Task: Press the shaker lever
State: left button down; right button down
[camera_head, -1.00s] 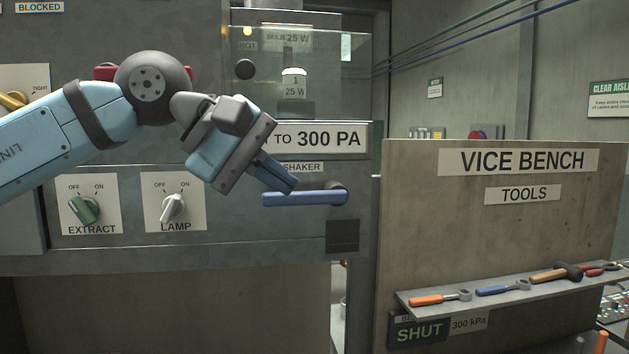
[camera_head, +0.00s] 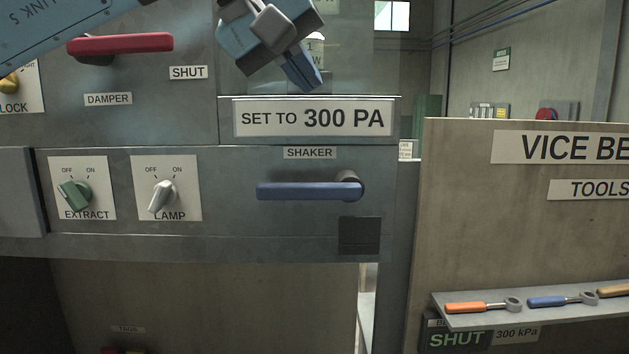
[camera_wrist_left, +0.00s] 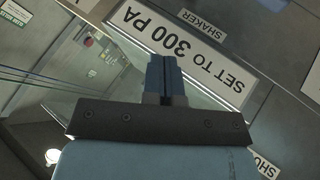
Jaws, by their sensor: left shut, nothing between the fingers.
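The blue shaker lever (camera_head: 308,190) sticks out level from the grey panel, below the SHAKER label (camera_head: 309,153). Its pivot is at its right end. My left gripper (camera_head: 310,82) is shut and empty. It hangs in front of the cabinet's upper part, above the SET TO 300 PA sign (camera_head: 314,118) and well above the lever, apart from it. In the left wrist view the shut fingers (camera_wrist_left: 166,62) point towards that sign, and the SHAKER label (camera_wrist_left: 204,23) shows beyond it. The lever itself is not clear there. My right gripper is not in view.
A red damper lever (camera_head: 120,43) sits at the upper left. The green extract knob (camera_head: 74,194) and white lamp knob (camera_head: 162,196) are left of the shaker lever. A vice bench board (camera_head: 520,230) with a tool shelf (camera_head: 540,316) stands at right.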

aim_at(304, 183)
pick_arm(q)
jog(key=shift+s+a, duration=0.1)
notch_tip(304, 183, down, 9)
jog(key=b, duration=0.6)
jog(key=shift+r, duration=0.1)
dwell(0.5)
dwell(0.8)
dwell(0.7)
jog(key=shift+f+b, duration=0.45)
jog(key=shift+b, duration=0.05)
